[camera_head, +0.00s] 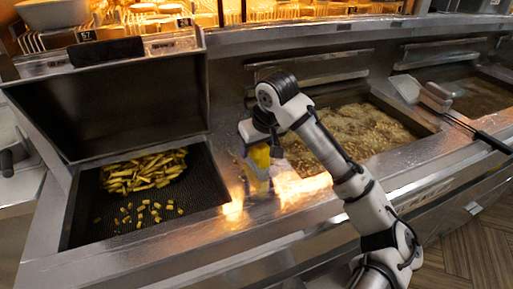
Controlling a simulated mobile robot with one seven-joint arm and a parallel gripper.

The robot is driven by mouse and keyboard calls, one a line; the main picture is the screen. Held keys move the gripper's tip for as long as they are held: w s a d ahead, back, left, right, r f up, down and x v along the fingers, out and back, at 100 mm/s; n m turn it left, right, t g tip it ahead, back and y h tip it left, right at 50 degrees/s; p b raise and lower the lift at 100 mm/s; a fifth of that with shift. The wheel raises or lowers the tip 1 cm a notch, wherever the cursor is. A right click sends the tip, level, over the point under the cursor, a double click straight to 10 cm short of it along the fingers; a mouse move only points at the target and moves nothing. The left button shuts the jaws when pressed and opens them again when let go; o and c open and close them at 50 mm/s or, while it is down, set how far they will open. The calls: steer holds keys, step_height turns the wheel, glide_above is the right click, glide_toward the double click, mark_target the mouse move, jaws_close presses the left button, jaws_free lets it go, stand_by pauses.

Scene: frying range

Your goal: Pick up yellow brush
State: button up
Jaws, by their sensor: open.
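My arm reaches in from the lower right, and my gripper (259,165) points down over the steel ledge between the fry bin and the fryer. A yellow thing (261,155), which looks like the yellow brush, shows at my gripper, between or just behind the fingers. My gripper is open. The fingers are small and blurred against the bright steel, so I cannot tell whether they touch the brush. The brush's lower part and outline are largely hidden by my gripper and glare.
A bin with a mesh floor (88,228) holds fries on the left, under a raised steel hood (110,105). A fryer vat of bubbling oil (350,138) lies to the right. A basket with a black handle (492,142) sits farther right. Shelves line the back.

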steer(key=shift+w+a+f, duration=0.1)
steer(key=shift+w+f, duration=0.15)
steer(key=shift+f, duration=0.4)
steer(key=c, duration=1.1)
steer(key=shift+r, duration=0.1)
